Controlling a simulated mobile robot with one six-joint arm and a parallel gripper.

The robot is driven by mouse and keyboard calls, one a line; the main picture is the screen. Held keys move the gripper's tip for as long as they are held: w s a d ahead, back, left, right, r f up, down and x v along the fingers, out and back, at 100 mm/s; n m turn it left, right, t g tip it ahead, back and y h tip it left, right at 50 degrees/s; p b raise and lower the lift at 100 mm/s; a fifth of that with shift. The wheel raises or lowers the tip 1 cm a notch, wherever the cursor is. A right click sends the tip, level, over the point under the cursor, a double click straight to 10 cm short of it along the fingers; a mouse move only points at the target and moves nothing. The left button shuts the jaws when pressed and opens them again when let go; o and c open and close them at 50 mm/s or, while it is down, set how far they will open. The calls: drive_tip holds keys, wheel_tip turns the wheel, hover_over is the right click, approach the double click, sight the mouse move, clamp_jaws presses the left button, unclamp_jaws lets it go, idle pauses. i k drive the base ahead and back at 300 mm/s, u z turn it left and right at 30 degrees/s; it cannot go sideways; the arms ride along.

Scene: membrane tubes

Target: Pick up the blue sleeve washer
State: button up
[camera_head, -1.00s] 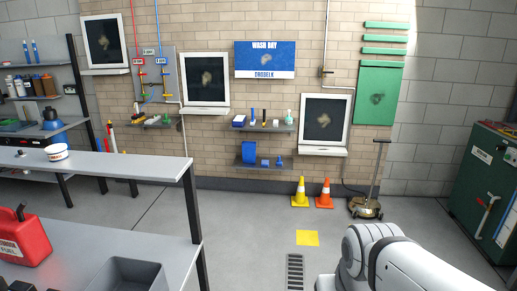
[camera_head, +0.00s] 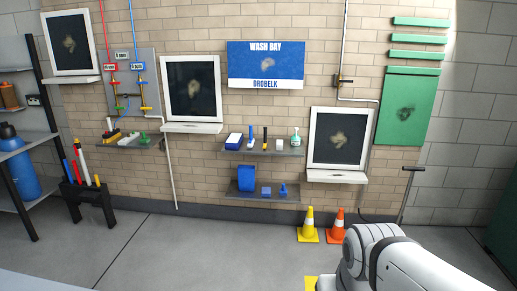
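I cannot tell for sure which thing is the blue sleeve washer. Several blue things stand on two wall shelves ahead. The lower shelf (camera_head: 245,197) holds a large blue block (camera_head: 247,178), a small blue cube (camera_head: 266,191) and a small blue piece with a narrow top (camera_head: 283,189). The upper shelf (camera_head: 290,151) holds a blue-and-white box (camera_head: 233,140) and a slim blue upright item (camera_head: 251,138). My arm shows at the bottom right, well short of the shelves. My gripper is out of view.
A yellow cone (camera_head: 309,228) and an orange cone (camera_head: 336,226) stand on the floor right of the shelves. A black stand (camera_head: 90,208) with colored tubes is at the left. The floor before the shelves is clear.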

sight(251, 140)
drive_tip(key=u, duration=0.05)
drive_tip(key=i, duration=1.6)
drive_tip(key=u, duration=0.2)
drive_tip(key=i, duration=2.55)
drive_tip(key=u, duration=0.15)
